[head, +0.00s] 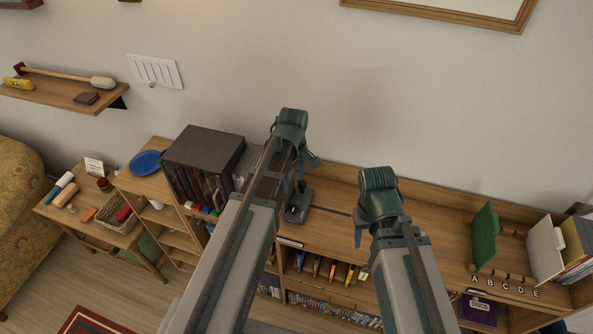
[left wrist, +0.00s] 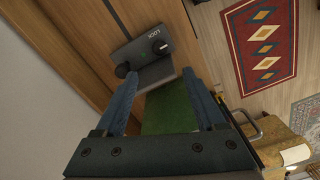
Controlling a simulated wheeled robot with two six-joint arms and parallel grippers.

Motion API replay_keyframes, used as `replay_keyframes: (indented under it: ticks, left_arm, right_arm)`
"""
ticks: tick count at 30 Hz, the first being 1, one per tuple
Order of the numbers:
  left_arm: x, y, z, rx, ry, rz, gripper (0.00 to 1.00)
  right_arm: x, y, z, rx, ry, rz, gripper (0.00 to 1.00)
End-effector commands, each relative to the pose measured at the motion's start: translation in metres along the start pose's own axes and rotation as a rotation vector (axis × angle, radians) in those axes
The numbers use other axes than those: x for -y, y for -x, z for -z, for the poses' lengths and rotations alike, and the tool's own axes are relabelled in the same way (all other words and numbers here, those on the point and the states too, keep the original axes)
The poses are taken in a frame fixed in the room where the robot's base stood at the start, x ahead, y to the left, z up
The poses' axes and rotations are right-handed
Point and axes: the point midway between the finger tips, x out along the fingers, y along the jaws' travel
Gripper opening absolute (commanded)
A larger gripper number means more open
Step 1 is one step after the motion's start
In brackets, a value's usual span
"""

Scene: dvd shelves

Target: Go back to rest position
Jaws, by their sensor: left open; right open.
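My left gripper (head: 312,160) is raised in the middle of the head view, over the low wooden shelf unit (head: 335,195). In the left wrist view its two blue-padded fingers (left wrist: 157,78) are spread, with nothing held between them. A dark device marked LOCK, with round knobs (left wrist: 147,52), lies beyond the fingertips. A small dark device with an upright stick (head: 298,205) stands on the shelf top just below the left gripper in the head view. My right gripper (head: 358,236) is further right, above the shelf front; it is open, though its fingers are mostly hidden.
A dark box of books (head: 207,150) stands left of my left arm. A green bookend (head: 484,235) and books (head: 570,248) stand at the right. A wall shelf (head: 60,92) holds a mallet. A green panel (left wrist: 172,112) and red rug (left wrist: 264,45) show in the wrist view.

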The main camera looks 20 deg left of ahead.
Motion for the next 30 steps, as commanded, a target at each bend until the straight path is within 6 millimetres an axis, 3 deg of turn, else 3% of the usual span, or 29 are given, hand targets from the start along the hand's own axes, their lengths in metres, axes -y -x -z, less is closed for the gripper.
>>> replay_keyframes:
  ticks: [6, 9, 11, 15, 21, 25, 30]
  left_arm:
    - [0.001, -0.002, -0.002, 0.000, -0.008, 0.001, 0.72]
    - [0.005, -0.017, -0.015, -0.003, -0.093, 0.006, 0.72]
    - [0.010, -0.034, -0.032, -0.007, -0.200, 0.013, 0.72]
    - [0.029, -0.079, -0.081, -0.018, -0.570, 0.040, 0.72]
    - [0.058, -0.130, -0.137, -0.025, -1.077, 0.083, 0.72]
    - [0.072, -0.149, -0.158, -0.024, -1.304, 0.105, 0.72]
    - [0.080, -0.156, -0.169, -0.022, -1.445, 0.120, 0.72]
  right_arm:
    - [0.000, -0.002, 0.000, 0.000, 0.000, 0.000, 0.50]
    - [0.002, -0.017, 0.001, 0.000, 0.001, 0.000, 0.50]
    - [0.003, -0.033, 0.002, 0.000, 0.001, 0.000, 0.50]
    - [0.007, -0.079, 0.005, -0.001, 0.004, -0.001, 0.50]
    - [0.012, -0.130, 0.008, -0.002, 0.008, -0.002, 0.50]
    - [0.013, -0.149, 0.009, -0.002, 0.009, -0.003, 0.50]
    - [0.014, -0.157, 0.010, -0.002, 0.010, -0.003, 0.50]
